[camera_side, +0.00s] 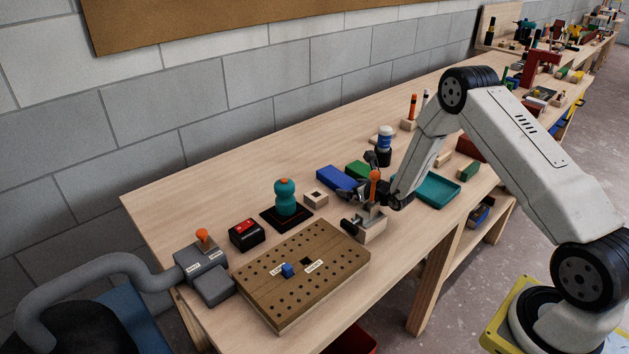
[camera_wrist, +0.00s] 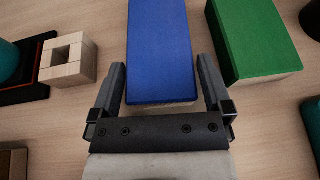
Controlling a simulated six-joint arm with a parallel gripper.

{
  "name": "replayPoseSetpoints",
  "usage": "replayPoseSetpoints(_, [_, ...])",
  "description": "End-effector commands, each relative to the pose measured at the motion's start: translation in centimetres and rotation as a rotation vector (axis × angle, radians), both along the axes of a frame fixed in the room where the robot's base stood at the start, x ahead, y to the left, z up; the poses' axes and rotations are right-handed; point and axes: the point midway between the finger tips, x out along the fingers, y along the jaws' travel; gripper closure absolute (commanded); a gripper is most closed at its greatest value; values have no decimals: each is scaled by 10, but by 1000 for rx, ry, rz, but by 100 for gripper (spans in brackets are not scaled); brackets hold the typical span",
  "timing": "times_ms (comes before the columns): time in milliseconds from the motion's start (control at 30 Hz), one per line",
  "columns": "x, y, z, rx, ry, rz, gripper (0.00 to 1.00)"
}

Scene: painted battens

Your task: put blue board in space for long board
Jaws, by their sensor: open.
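The blue board (camera_side: 335,178) lies on the bench behind the pegboard, and it also shows in the wrist view (camera_wrist: 160,50). My gripper (camera_side: 360,187) is open at its near end. In the wrist view, the fingers (camera_wrist: 162,80) stand on either side of that end, with a narrow gap visible at each side. I cannot tell whether they touch it. The brown pegboard (camera_side: 316,291) has a dark square opening (camera_side: 306,261) near its middle. A small blue piece (camera_side: 287,270) stands beside the opening. Two small labels lie there, too small to read surely.
A green board (camera_side: 358,169) lies right of the blue one, close to my right finger in the wrist view (camera_wrist: 250,40). A holed wooden block (camera_side: 316,198) and a teal figure (camera_side: 285,196) stand left. A teal tray (camera_side: 437,190) lies right.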

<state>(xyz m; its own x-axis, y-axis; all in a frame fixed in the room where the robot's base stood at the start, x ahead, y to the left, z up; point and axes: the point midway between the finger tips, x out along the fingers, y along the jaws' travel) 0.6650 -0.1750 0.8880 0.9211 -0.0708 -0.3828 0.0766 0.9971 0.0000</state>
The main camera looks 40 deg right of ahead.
Motion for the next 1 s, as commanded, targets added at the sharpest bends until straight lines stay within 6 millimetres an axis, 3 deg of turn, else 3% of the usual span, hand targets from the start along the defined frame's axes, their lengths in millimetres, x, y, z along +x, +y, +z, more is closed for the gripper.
replayPoseSetpoints(67, [0,0,0,0,0,0,0])
replayPoseSetpoints(300, [0,0,0,0,0,0,73])
replayPoseSetpoints(367, [0,0,1,0,-1,0,88])
replayPoseSetpoints(733, [0,0,5,0,-2,0,88])
replayPoseSetpoints(1000, [0,0,26,-1,-3,-1,88])
